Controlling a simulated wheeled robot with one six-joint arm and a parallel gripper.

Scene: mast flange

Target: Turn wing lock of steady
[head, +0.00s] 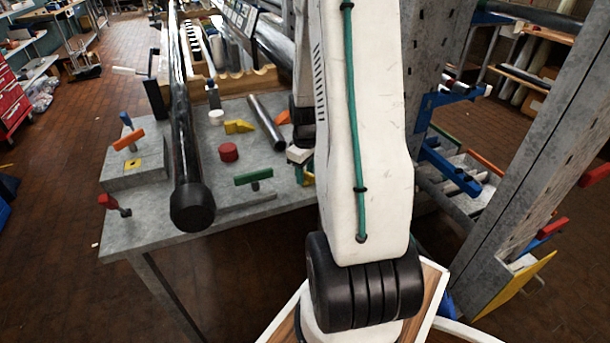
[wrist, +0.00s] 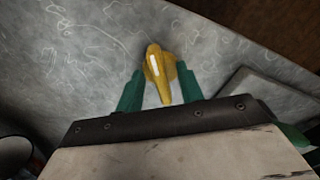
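A yellow winged piece (wrist: 158,70), which looks like the wing lock, stands over the grey metal tabletop in the wrist view. The green fingers of my gripper (wrist: 160,78) are on either side of it, the left one with a visible gap. The right finger is close to its wing; I cannot tell whether they touch. In the head view my gripper (head: 299,156) is low over the right part of the bench, mostly hidden behind my arm. A small yellow bit (head: 308,179) shows beside it, probably the same piece. The steady itself is not clearly visible.
A long dark pipe (head: 185,140) runs over the grey bench (head: 165,222). A green T-handle (head: 253,177), red cap (head: 229,152), yellow block (head: 239,127), orange handle (head: 128,139) and loose grey bar (head: 266,123) are nearby. A steel post (head: 530,170) stands right of my arm.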

